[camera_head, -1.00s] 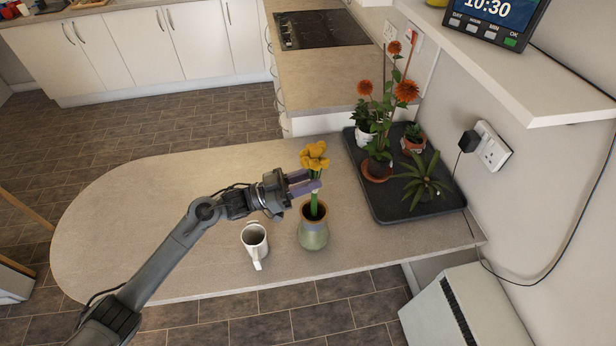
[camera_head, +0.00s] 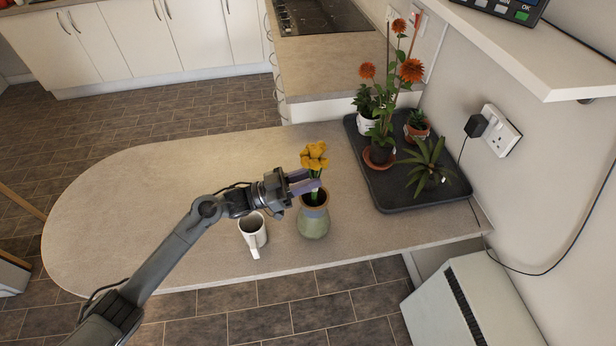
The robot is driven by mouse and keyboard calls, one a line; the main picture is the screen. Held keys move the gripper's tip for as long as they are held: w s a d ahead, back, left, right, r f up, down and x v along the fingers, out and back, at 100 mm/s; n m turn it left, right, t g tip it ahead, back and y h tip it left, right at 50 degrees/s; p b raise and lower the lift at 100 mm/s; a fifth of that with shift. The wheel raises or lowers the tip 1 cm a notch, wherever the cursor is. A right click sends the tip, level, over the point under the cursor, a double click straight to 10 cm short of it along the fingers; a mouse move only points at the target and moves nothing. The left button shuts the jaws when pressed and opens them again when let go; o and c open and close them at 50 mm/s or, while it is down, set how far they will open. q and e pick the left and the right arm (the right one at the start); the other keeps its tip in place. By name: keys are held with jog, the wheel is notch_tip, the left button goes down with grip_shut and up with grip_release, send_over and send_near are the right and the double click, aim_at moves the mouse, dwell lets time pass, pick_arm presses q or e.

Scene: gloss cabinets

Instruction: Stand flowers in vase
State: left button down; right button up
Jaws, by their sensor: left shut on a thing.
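The yellow flowers (camera_head: 314,156) stand upright with their green stems inside the mouth of the vase (camera_head: 313,221). The vase is green with a brownish rim and stands on the counter. My left gripper (camera_head: 305,183) is shut on the flowers' stems just above the vase rim. The lower ends of the stems are hidden inside the vase. My right gripper is not in view.
A white mug (camera_head: 253,235) stands left of the vase, below my left wrist. A dark tray (camera_head: 408,198) with several potted plants is at the right by the wall. The counter (camera_head: 150,200) is clear on the left.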

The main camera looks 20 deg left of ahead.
pick_arm(q)
jog(key=c, duration=0.9)
grip_release()
jog(key=o, duration=0.9)
jog(key=shift+a, duration=0.1)
jog(key=s+a+p, duration=0.3)
jog(key=s+a, duration=0.3)
jog(key=a, duration=0.3)
dwell(0.6)
dwell(0.5)
dwell(0.4)
